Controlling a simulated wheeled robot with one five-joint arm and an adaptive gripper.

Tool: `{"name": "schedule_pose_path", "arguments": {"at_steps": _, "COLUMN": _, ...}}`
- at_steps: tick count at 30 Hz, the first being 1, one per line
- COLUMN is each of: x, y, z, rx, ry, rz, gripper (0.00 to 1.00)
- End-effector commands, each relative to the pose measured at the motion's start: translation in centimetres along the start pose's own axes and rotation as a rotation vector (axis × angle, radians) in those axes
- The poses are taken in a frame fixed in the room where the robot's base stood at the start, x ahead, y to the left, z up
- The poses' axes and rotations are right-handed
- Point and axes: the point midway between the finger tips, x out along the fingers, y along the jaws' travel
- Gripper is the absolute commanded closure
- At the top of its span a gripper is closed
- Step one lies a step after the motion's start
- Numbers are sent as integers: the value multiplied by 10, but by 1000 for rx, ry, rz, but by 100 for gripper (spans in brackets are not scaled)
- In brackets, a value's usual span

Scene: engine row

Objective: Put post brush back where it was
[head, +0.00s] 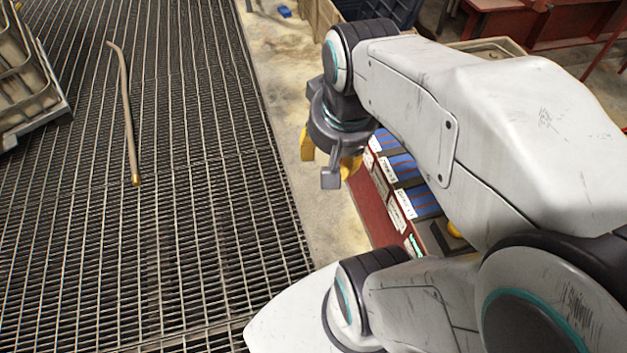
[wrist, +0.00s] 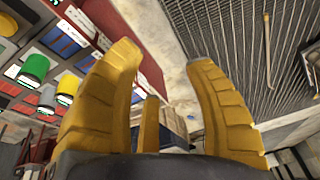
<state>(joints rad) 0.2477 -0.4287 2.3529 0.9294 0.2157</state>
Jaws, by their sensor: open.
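My gripper (head: 329,166) hangs above the floor, beside the red-edged rack of labelled blue boxes. Its yellow fingers are spread wide in the wrist view (wrist: 163,55), with nothing between them. I cannot pick out a post brush for certain in either view. Small cylinders stand on the rack at the left of the wrist view: a green one (wrist: 35,68), a yellow one (wrist: 68,84) and a grey one (wrist: 47,95). My arm hides much of the rack in the head view.
The rack's red edge (head: 372,208) runs beside a bare concrete strip (head: 320,222). A bent rod (head: 127,115) lies on the metal grating (head: 205,170). A small blue object (head: 284,11) lies on the floor at the back.

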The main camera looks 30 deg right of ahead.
Motion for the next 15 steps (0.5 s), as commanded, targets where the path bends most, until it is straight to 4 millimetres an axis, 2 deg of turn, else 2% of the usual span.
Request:
{"name": "schedule_pose_path", "arguments": {"at_steps": 1, "x": 0, "y": -10, "z": 13, "rx": -97, "ry": 8, "rz": -19, "gripper": 52}}
{"name": "schedule_pose_path", "arguments": {"at_steps": 6, "x": 0, "y": -26, "z": 41, "rx": -330, "ry": 27, "rz": -59, "gripper": 52}}
{"name": "schedule_pose_path", "arguments": {"at_steps": 10, "x": 1, "y": -31, "z": 52, "rx": -421, "ry": 35, "rz": -75, "gripper": 52}}
{"name": "schedule_pose_path", "arguments": {"at_steps": 15, "x": 2, "y": -32, "z": 56, "rx": -457, "ry": 37, "rz": -80, "gripper": 52}}
